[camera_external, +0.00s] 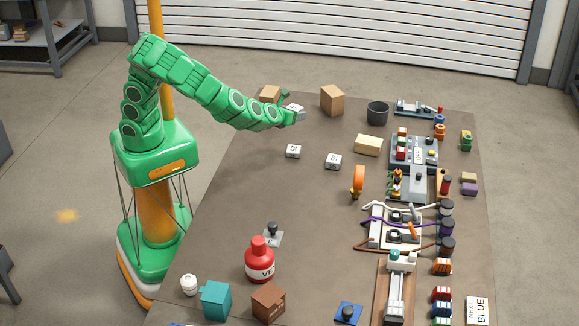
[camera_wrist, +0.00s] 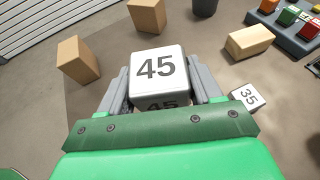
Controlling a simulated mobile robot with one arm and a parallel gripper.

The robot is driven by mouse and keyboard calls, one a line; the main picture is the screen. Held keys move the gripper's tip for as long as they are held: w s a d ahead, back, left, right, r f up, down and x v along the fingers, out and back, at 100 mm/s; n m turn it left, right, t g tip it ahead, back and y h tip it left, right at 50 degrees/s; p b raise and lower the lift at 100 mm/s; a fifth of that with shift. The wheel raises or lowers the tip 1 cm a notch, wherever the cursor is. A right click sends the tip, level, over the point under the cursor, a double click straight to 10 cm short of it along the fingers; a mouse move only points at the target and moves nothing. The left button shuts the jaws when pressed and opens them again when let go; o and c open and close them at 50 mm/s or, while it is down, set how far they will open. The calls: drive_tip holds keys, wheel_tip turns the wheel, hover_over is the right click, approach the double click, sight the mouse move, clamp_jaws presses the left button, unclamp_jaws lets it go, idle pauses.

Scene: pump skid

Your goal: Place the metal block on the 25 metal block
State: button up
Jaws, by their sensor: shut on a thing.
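My gripper (camera_wrist: 157,88) is shut on a pale metal block marked 45 (camera_wrist: 158,66), its two grey fingers on either side. In the external view my gripper (camera_external: 292,113) holds this block above the far left part of the table. A small white block (camera_external: 293,151) with a hard-to-read number, which looks like 25, lies on the table nearer the camera than my gripper. It does not show in the wrist view. The block marked 35 (camera_wrist: 247,97) lies to the right in the wrist view, and also shows in the external view (camera_external: 333,161).
Two cardboard boxes (camera_external: 332,100) (camera_external: 270,93), a dark bucket (camera_external: 377,113) and a tan block (camera_external: 367,145) stand near the far edge. Pump equipment (camera_external: 396,228) fills the right side. A red bottle (camera_external: 260,262) stands near the front. The left-middle table is mostly clear.

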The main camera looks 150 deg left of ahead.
sight(293, 149)
drive_tip(key=shift+f, duration=6.8)
drive_tip(key=o, duration=1.3)
drive_tip(key=shift+f, duration=0.1)
drive_tip(key=shift+o, duration=0.2)
drive_tip(key=shift+v, duration=6.05)
